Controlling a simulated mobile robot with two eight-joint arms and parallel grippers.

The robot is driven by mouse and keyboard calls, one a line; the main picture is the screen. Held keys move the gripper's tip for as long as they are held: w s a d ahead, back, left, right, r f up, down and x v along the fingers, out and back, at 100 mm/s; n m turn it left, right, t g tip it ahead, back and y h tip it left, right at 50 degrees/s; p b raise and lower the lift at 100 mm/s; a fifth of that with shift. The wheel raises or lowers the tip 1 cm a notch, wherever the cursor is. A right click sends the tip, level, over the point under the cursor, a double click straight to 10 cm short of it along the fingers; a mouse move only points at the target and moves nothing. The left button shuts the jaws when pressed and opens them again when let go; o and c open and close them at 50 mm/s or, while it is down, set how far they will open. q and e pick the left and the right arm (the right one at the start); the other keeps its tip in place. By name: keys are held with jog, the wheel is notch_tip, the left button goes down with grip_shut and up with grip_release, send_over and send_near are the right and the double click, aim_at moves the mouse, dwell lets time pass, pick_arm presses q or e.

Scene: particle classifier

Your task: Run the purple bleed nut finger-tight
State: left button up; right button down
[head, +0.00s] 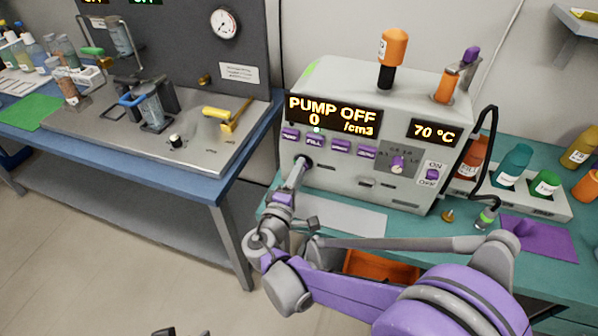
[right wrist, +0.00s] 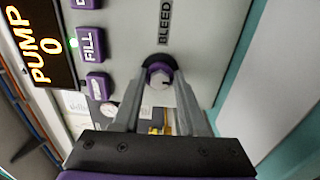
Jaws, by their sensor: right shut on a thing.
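The purple bleed nut (right wrist: 160,74) sits on the grey front panel below the BLEED label in the right wrist view. Its face shows between the fingertips with a dark ring around it. My right gripper (right wrist: 159,86) is shut on the nut, one finger on each side. In the head view my right gripper (head: 302,164) reaches the lower left of the panel and mostly hides the nut. The grey machine (head: 330,78) reads PUMP OFF, 0 /cm3 and 70 °C. A dark tip of what appears to be my left gripper (head: 180,332) shows at the bottom edge; its jaws are unclear.
Purple buttons (head: 314,141) sit just above the nut. A purple knob (head: 397,163) and an ON/OFF switch (head: 432,174) are farther right. A white rack (head: 530,197) with bottles stands right of the machine. A blue-edged bench (head: 215,185) with apparatus is at left.

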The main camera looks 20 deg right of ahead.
jog(key=shift+s+a+f, duration=0.1)
jog(key=shift+f, duration=0.05)
jog(key=shift+c, duration=2.2)
grip_release()
jog(key=v, duration=1)
jog(key=shift+s+a, duration=0.25)
jog(key=shift+s, duration=0.1)
